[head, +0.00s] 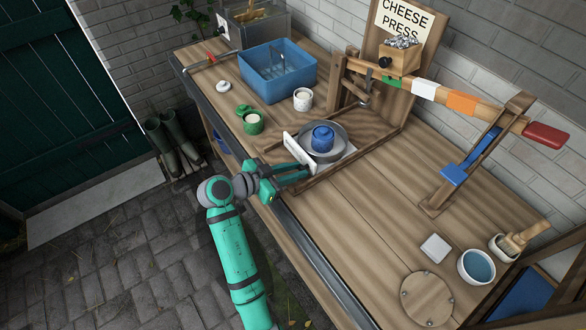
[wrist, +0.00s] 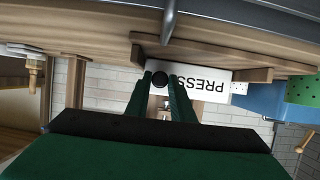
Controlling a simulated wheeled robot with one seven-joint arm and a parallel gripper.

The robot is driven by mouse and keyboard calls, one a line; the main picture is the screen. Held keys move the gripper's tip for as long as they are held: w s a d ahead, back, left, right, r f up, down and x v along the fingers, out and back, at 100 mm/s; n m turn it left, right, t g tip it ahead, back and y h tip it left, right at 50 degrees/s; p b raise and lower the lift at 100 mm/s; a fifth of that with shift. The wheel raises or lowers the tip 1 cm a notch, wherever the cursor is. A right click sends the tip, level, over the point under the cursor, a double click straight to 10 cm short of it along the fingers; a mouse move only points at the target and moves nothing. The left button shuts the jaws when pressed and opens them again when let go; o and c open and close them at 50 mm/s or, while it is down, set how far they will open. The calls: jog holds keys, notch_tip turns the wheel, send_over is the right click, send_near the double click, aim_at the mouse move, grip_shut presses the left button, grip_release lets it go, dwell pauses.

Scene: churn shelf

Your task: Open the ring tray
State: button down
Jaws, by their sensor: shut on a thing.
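The ring tray (head: 299,152) has an upright white front panel. It bears a round grey dish with a blue lidded pot (head: 323,139) standing in it. My gripper (head: 308,170) reaches in from the front left, at the panel's near end. In the wrist view, my two dark green fingers (wrist: 168,93) are shut on a round black knob (wrist: 162,81). A white panel (wrist: 207,84) with upside-down letters "PRESS" shows behind the knob. The knob is hidden in the head view. How far the tray is drawn out is hard to tell.
The wooden press frame (head: 390,122) stands behind the tray, with a striped lever (head: 462,103) reaching right. A blue bin (head: 277,72), a white cup (head: 303,99) and a green cup (head: 253,122) stand to the left. A dark rail (head: 303,243) runs along the bench front.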

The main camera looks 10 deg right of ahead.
jog(key=c, duration=1.5)
grip_release()
jog(key=shift+d, duration=0.1)
jog(key=shift+c, duration=0.2)
jog(key=v, duration=1.1)
jog(key=shift+d, duration=0.1)
